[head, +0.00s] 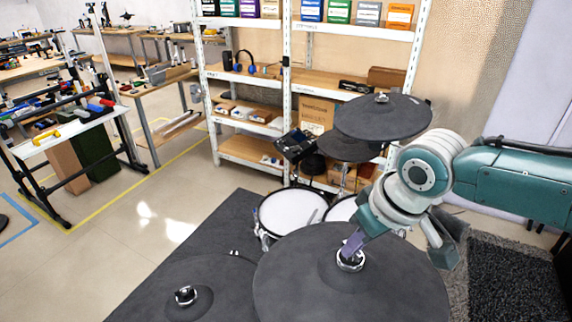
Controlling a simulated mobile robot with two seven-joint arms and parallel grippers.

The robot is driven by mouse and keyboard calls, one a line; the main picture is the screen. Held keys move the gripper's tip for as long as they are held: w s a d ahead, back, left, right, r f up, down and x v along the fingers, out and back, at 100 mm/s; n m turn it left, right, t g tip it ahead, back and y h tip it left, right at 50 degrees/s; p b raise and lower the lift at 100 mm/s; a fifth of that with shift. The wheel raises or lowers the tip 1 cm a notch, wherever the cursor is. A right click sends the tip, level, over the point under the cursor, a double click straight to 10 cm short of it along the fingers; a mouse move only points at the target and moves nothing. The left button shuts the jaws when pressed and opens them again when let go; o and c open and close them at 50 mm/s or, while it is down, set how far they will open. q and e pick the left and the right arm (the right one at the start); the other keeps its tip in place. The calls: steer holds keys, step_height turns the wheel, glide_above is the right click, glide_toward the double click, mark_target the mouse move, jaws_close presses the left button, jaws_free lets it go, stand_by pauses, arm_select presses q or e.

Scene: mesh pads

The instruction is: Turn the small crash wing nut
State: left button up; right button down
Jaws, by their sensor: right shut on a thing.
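My right gripper (350,250) comes in from the right and points down at the centre of the large dark cymbal pad (300,285) in front. It is shut on the wing nut (351,261), a small silvery fitting at that pad's centre; the fingers partly hide it. A third nut (381,98) tops the raised cymbal pad (395,118) further back. I cannot tell from labels which pad is the small crash. My left gripper is not in view.
White mesh drum pads (291,212) stand behind the front cymbal, with a drum module (294,144) above them. A shelf unit (287,80) stands behind the kit. A dark mat (170,255) lies under it, and open floor (150,215) is at the left.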

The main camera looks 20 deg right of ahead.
steer(key=m, duration=0.1)
steer(key=m+h+p, duration=0.1)
steer(key=shift+a+r+m, duration=0.2)
steer(key=shift+a+m, duration=0.05)
steer(key=shift+m, duration=0.15)
steer(key=shift+f+m+h+p, duration=0.1)
steer(key=shift+m+h+p, duration=0.4)
steer(key=shift+m, duration=0.4)
steer(key=shift+f+m+g+h, duration=0.1)
steer(key=shift+m+g+h, duration=0.3)
steer(key=shift+m, duration=0.8)
steer(key=shift+w+m+h+b, duration=0.1)
steer(key=shift+m+h+b, duration=0.4)
steer(key=shift+m, duration=0.8)
steer(key=shift+g, duration=0.3)
steer(key=c, duration=0.9)
jaws_free()
steer(key=shift+c, duration=0.2)
